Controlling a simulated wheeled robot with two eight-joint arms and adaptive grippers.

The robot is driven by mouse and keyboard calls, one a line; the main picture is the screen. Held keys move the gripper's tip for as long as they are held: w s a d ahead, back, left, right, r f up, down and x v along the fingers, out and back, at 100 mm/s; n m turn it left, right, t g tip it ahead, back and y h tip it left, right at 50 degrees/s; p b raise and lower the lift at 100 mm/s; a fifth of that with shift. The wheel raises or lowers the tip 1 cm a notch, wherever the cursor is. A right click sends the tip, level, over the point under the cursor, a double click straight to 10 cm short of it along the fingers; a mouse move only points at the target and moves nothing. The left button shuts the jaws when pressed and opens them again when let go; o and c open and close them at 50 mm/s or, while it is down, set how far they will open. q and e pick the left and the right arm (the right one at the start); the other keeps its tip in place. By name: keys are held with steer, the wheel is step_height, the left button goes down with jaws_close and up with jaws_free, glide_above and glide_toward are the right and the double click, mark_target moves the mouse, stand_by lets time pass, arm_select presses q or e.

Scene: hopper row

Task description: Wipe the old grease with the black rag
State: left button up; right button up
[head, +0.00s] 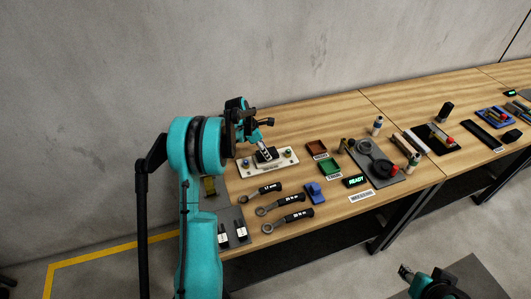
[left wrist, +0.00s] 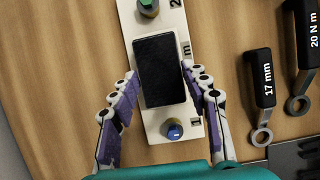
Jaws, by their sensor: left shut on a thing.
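The black rag (left wrist: 161,71), a dark flat block shape, lies over the middle of a white plate (left wrist: 148,125) in the left wrist view. It also shows in the head view as a dark patch (head: 271,156) on the plate. My left gripper (left wrist: 159,80) has its purple-padded fingers on both sides of the rag, shut on it. In the head view my left gripper (head: 264,150) points down at the plate. No grease shows; any under the rag is hidden. My right gripper (head: 405,271) is at the bottom edge of the head view, too small to read.
The plate carries a green knob (left wrist: 147,6) and a blue knob (left wrist: 173,130). Bare wood is left of the plate in the wrist view.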

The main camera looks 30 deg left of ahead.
arm_select(q)
steer(key=shift+f+b, duration=0.45)
steer(key=shift+f, duration=0.1)
stand_by(0.4)
steer(key=shift+w+a, duration=0.9)
steer(key=shift+a, duration=0.2)
stand_by(0.5)
steer(key=shift+s+d+r+b, duration=0.1)
steer(key=shift+s+d+b, duration=0.15)
steer(key=shift+s+d, duration=0.55)
steer(key=shift+s+d+r+b, duration=0.1)
steer(key=shift+s+d+b, duration=0.1)
steer(key=shift+s+d, duration=0.55)
steer(key=shift+w+d, duration=0.15)
steer(key=shift+d, duration=0.05)
